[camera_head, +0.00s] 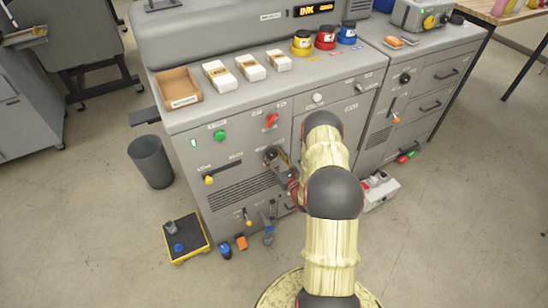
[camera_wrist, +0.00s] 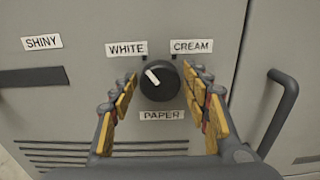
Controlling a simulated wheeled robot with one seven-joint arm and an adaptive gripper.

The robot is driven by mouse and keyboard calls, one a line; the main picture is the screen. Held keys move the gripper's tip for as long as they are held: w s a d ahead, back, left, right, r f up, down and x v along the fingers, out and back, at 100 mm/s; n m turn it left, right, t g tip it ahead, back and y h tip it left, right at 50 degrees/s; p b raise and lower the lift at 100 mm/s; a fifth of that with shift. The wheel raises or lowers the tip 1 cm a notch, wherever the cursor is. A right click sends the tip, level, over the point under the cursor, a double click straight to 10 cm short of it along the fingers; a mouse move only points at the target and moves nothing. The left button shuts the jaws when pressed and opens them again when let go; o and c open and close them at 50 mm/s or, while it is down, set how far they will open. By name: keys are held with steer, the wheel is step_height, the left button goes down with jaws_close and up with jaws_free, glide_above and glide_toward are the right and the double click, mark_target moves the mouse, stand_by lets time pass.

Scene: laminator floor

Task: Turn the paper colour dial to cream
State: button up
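The paper colour dial (camera_wrist: 160,80) is a round dark knob with a white pointer mark, set on the grey machine panel. Its mark points up and left, toward the WHITE label (camera_wrist: 126,48). The CREAM label (camera_wrist: 191,46) is up and right of it, and the PAPER label (camera_wrist: 162,115) is below. My gripper (camera_wrist: 159,76) is open, with one yellow-padded finger on each side of the dial. A small gap shows at each side; I cannot tell whether either finger touches. In the head view my gripper (camera_head: 279,160) is at the panel and largely covers the dial.
A SHINY label (camera_wrist: 42,42) and dark slot are left of the dial. A dark vertical handle (camera_wrist: 279,112) stands out at the right. A red switch (camera_head: 271,120) and green button (camera_head: 219,134) are above, and a yellow-knobbed lever (camera_head: 209,180) is left. A bin (camera_head: 151,162) stands on the floor.

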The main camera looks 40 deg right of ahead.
steer(key=c, duration=0.8)
steer(key=shift+m, duration=0.4)
steer(key=m, duration=0.3)
steer(key=shift+d, duration=0.1)
steer(key=m, duration=0.3)
steer(key=shift+d+m, duration=0.1)
steer(key=shift+m, duration=0.2)
steer(key=m, duration=0.6)
steer(key=shift+f, duration=0.15)
steer(key=shift+d+m, duration=0.1)
steer(key=shift+m, duration=0.3)
steer(key=o, duration=1.1)
